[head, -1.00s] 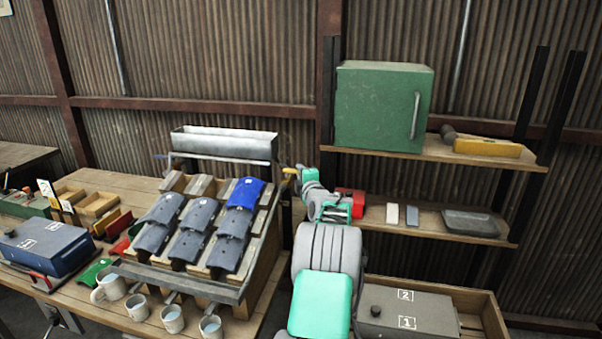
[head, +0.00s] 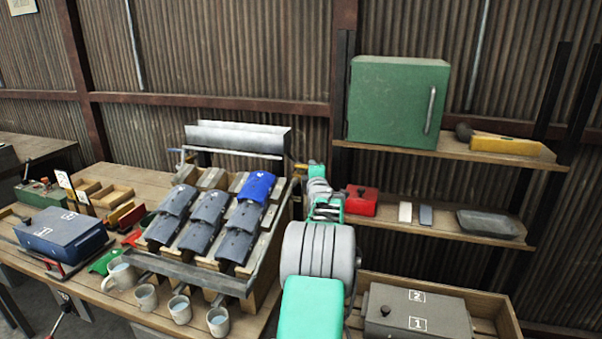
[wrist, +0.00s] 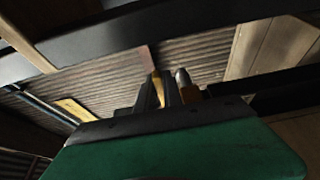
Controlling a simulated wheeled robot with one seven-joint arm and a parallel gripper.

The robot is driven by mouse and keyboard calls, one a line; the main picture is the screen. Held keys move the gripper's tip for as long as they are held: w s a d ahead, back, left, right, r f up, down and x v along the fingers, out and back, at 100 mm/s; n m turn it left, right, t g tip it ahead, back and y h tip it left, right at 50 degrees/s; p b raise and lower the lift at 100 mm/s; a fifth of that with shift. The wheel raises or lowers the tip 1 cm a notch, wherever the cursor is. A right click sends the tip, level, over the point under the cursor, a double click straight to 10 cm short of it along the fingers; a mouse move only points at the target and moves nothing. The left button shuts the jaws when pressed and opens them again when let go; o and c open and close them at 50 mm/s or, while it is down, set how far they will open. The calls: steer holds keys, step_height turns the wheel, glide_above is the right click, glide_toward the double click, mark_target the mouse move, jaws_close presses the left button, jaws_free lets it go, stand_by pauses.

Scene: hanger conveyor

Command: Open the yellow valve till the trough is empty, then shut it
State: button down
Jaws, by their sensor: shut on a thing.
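The grey metal trough (head: 262,140) stands behind the top of a sloping rack of tiles. Its inside is mostly hidden, so I cannot tell if it holds water. The yellow valve (head: 297,167) is at the trough's right end, small in the head view. My gripper (head: 303,170) reaches it from the right. In the wrist view, the valve's yellow handle (wrist: 157,86) shows between the dark fingers of my gripper (wrist: 158,92), which is shut on it. A silver-tipped brass part (wrist: 184,84) is just right of the fingers. I cannot tell how far the valve is turned.
The rack holds grey tiles (head: 207,208) and a blue tile (head: 257,187). Several cups (head: 179,309) stand in front of it. Right of my arm are shelves with a green cabinet (head: 397,102) and a red box (head: 361,200). A wooden crate (head: 505,318) is lower right.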

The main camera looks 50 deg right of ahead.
steer(key=shift+f, duration=0.1)
steer(key=c, duration=1.5)
jaws_free()
steer(key=shift+s+a, duration=0.1)
steer(key=shift+s, duration=0.05)
steer(key=b+v, duration=0.2)
steer(key=v, duration=0.5)
steer(key=shift+s+a, duration=0.2)
